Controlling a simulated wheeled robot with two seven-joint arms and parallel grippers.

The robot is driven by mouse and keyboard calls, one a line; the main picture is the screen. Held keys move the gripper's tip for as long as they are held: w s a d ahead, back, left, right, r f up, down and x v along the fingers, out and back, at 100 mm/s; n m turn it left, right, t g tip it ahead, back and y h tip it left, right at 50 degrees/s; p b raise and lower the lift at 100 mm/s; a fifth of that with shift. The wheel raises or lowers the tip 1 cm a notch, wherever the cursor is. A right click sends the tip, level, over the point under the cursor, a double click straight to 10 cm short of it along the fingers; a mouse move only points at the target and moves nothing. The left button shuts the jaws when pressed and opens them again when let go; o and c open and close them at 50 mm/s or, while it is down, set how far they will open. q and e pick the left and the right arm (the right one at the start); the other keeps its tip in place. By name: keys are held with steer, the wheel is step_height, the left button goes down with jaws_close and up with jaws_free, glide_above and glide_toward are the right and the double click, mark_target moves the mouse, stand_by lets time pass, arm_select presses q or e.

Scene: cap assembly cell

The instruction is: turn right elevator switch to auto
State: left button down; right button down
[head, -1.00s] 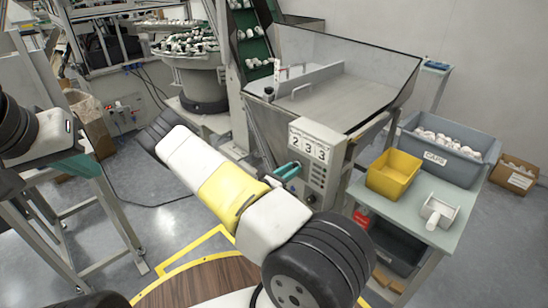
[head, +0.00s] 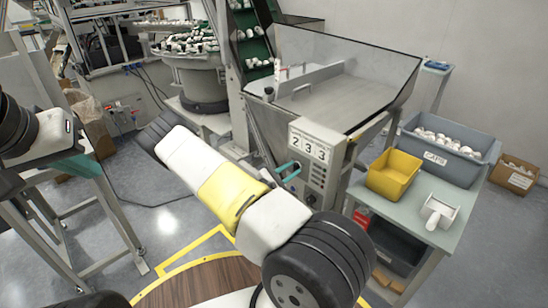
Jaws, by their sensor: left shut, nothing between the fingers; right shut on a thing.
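The control box (head: 318,168) of the elevator stands at the front of the metal hopper, with number tiles on its top and small knobs and buttons on its face. My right gripper (head: 291,172) has teal fingers at the left part of this face. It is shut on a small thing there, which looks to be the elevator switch. The fingers hide the switch, so I cannot read its position. My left gripper (head: 88,167) is shut and empty at the far left, partly hidden by its own arm, well away from the box.
The metal hopper (head: 350,100) stands behind the box. To the right, a table (head: 445,220) bears a yellow bin (head: 394,173), a grey bin (head: 462,168) of white caps and a white scoop (head: 438,212). A metal stand frame (head: 112,215) is at left.

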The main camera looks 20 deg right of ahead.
stand_by(0.3)
steer(key=c, duration=1.1)
jaws_free()
steer(key=v, duration=0.8)
